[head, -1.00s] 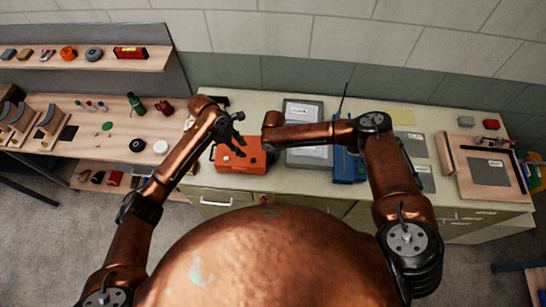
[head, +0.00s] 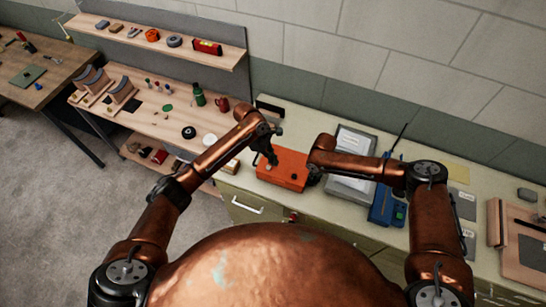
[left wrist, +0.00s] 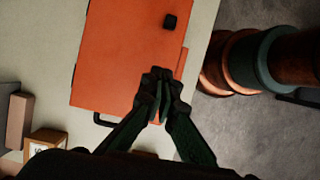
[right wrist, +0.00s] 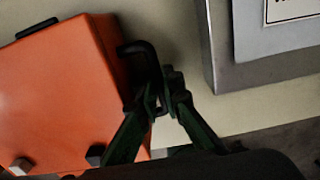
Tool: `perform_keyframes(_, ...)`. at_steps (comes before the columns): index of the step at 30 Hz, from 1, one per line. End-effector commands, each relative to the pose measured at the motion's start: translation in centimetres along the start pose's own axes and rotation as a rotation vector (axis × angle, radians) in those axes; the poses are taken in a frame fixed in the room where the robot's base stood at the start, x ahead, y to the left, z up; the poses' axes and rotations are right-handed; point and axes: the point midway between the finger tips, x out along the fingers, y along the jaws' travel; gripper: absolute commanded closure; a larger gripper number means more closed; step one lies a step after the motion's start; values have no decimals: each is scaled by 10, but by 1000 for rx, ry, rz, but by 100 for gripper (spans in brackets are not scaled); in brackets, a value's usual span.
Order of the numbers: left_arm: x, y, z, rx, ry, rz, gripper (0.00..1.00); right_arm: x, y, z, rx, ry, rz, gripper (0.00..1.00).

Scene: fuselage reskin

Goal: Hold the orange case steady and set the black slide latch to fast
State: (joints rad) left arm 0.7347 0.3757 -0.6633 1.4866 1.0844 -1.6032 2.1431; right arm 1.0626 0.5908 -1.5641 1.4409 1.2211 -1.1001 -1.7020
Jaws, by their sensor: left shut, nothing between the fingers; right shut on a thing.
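The orange case (head: 281,172) stands on the pale bench, and its top also shows in the left wrist view (left wrist: 120,50). A small black block (left wrist: 170,21), which may be the slide latch, sits on the top; its setting cannot be read. My left gripper (left wrist: 160,78) is shut and empty above the case's edge, apart from the block in the picture. A black handle (left wrist: 103,120) is beside it. My right gripper (right wrist: 158,100) is shut on the black handle (right wrist: 138,50) at the case's right end. A dark block (right wrist: 95,153) also shows on the case.
A grey box (head: 352,165) and a blue device (head: 385,207) stand to the right of the case. A wooden side table (head: 165,118) with small items is at the left. A wooden block (left wrist: 45,143) lies near the case's left end.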

Motion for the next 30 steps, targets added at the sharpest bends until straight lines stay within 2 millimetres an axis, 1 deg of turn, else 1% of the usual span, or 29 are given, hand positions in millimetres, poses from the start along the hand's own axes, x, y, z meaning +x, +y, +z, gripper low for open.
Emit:
perform_keyframes(1, 12, -1, 0, 0, 0, -3, 100, -1, 1, 1, 0, -1, 2, 100)
perform_keyframes(3, 26, 0, 0, 0, 0, -2, 100, -1, 1, 1, 0, -1, 2, 100)
perform_keyframes(8, 56, 0, 2, 1, 0, -1, 100, -1, 1, 1, 0, -1, 2, 100)
perform_keyframes(9, 56, 0, 11, 5, -1, 1, 100, -1, 1, 1, 0, -1, 2, 100)
perform_keyframes(10, 58, 0, 16, 5, -1, 1, 100, -1, 1, 1, 0, -1, 2, 100)
perform_keyframes(16, 65, 0, 33, 1, 0, 0, 100, -1, 1, 1, 0, -1, 2, 100)
perform_keyframes(19, 67, 0, 37, 1, 0, 1, 100, -1, 1, 1, 0, -1, 2, 100)
perform_keyframes(30, 68, 0, 40, 1, 0, 0, 100, -1, 1, 0, 0, -1, 1, 100)
